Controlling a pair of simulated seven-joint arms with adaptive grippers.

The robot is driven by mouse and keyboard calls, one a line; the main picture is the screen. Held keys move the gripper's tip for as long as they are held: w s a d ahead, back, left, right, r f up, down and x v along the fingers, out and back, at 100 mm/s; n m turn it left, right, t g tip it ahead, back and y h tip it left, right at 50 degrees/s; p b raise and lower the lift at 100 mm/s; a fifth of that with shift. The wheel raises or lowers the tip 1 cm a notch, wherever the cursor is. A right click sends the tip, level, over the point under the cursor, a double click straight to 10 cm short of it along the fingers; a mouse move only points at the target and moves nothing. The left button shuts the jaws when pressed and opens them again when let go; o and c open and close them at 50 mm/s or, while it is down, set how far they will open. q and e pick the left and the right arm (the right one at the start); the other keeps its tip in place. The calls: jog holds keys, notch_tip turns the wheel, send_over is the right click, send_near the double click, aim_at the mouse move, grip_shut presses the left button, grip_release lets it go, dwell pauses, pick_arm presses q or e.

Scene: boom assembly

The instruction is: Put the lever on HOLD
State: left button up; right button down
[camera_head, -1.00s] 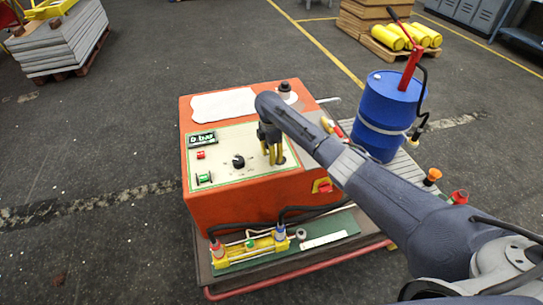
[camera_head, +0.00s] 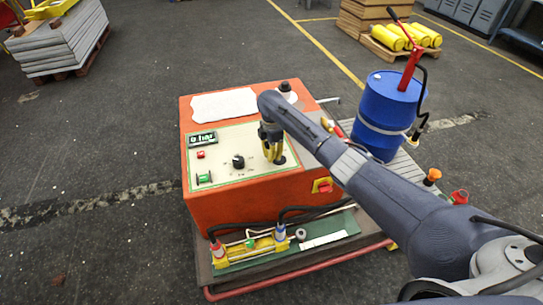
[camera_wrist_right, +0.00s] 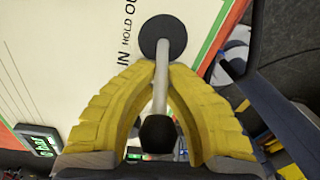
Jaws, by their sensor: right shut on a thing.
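The lever (camera_wrist_right: 161,95) is a pale rod with a black knob at its end and a round dark base on the orange box's cream panel. In the right wrist view, the base is beside the printed words OUT, HOLD and IN, level with HOLD; the rod leans toward the bottom of that picture. I cannot tell surely which position it is in. My right gripper (camera_head: 272,158) has its yellow fingers closed around the rod, also in the right wrist view (camera_wrist_right: 161,72). In the head view the gripper mostly hides the lever. My left gripper is out of view.
The orange box (camera_head: 250,203) carries a black rotary knob (camera_head: 238,161), a green switch (camera_head: 204,178), a red button (camera_head: 201,155) and a small display (camera_head: 202,138). A blue drum (camera_head: 385,115) stands to the right behind my arm. Hoses and a yellow cylinder (camera_head: 250,248) lie in front.

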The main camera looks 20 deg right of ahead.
jog(key=shift+d+r+y, duration=0.15)
jog(key=shift+d+y, duration=0.5)
jog(key=shift+y, duration=0.45)
jog(key=shift+d+r+y, duration=0.1)
jog(key=shift+d+y, duration=0.05)
jog(key=shift+y, duration=0.5)
jog(key=shift+d+r+y, duration=0.1)
jog(key=shift+d+y, duration=0.05)
jog(key=shift+y, duration=0.5)
jog(key=c, duration=1.5)
grip_release()
jog(key=shift+o, duration=0.2)
jog(key=s+v, duration=0.1)
jog(key=v, duration=1.1)
jog(key=shift+w, duration=0.45)
jog(key=shift+r, duration=0.1)
